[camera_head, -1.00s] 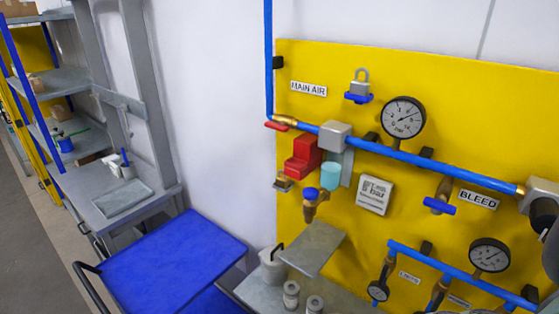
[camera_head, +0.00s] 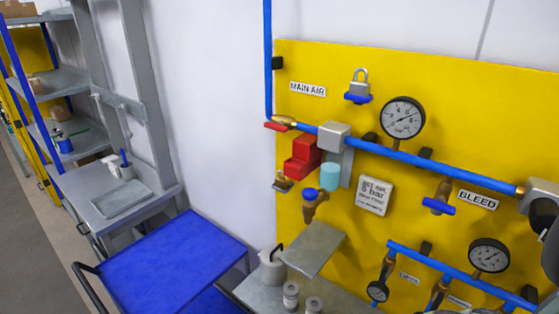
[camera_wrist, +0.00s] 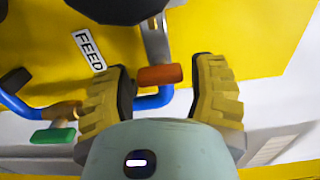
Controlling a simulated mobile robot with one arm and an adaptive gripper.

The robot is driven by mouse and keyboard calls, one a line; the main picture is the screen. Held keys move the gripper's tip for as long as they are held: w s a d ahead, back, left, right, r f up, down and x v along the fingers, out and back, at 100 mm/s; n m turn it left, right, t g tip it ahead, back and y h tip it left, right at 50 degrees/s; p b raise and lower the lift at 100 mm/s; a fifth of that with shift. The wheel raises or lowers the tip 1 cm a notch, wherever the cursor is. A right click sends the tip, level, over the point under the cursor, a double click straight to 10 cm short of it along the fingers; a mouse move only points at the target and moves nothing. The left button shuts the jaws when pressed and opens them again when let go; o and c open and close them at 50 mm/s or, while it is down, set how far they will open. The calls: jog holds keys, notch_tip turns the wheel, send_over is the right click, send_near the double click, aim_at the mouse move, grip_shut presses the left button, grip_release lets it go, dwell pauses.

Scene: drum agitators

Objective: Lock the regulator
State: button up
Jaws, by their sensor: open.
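In the head view a yellow panel (camera_head: 300,235) carries a blue air line. A grey block (camera_head: 334,133) with a pale cyan bowl (camera_head: 330,176) sits on this line beside a red stepped part (camera_head: 302,157). Another grey fitting (camera_head: 540,190) with a dark round part sits at the right edge. No part is labelled as the regulator, so I cannot tell which it is. A padlock (camera_head: 359,82) rests on a blue holder above the line. In the wrist view my gripper (camera_wrist: 163,78) is open, its yellow fingers either side of an orange-red handle (camera_wrist: 160,75). I cannot tell whether they touch it.
In the wrist view a FEED label (camera_wrist: 89,50), a blue pipe (camera_wrist: 151,101) and a green handle (camera_wrist: 53,135) lie near the fingers. In the head view a gauge (camera_head: 403,118) and a BLEED valve (camera_head: 438,205) project from the panel. A blue cart (camera_head: 175,262) stands left.

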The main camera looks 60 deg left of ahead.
jog(key=v, duration=1.2)
dwell(0.5)
